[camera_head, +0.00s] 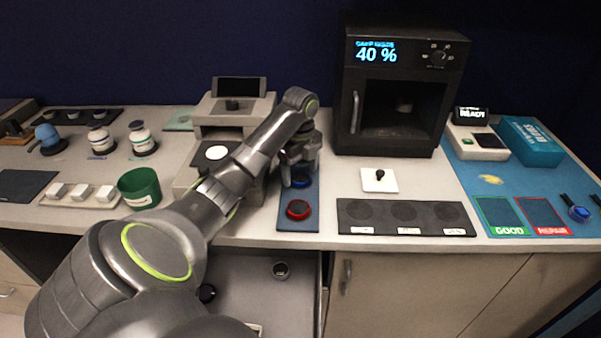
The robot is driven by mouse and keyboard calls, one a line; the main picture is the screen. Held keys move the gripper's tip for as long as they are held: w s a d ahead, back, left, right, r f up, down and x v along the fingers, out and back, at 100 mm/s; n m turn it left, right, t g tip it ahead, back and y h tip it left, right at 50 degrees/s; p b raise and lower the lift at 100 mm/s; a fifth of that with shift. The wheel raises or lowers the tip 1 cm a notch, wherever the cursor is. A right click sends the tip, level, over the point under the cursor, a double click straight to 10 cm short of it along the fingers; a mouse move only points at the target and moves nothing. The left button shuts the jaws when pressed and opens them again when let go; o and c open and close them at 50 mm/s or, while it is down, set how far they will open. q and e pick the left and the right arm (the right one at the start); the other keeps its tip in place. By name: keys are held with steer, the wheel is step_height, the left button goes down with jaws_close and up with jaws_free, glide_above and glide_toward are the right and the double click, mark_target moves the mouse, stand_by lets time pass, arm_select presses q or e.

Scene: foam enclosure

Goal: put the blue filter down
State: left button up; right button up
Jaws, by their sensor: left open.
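My left gripper (300,179) points down over the upper half of a narrow blue mat (298,225). Its jaws are open. The blue filter (301,182) shows as a small dark-blue round piece low between the fingers, on or just above the mat; the fingers hide much of it, and I cannot tell whether they touch it. A red-ringed filter (298,209) lies on the same mat, nearer the front edge. My right gripper is not in view.
A dark oven-like box (395,140) reading 40 % stands behind, to the right. A black strip with round recesses (403,217) and a white plate with a black knob (379,180) lie right of the mat. A green cup (139,188) stands left. A drawer below is open.

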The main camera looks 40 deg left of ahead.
arm_select(q)
steer(key=shift+f, duration=0.55)
steer(key=shift+c, duration=0.5)
steer(key=c, duration=1.1)
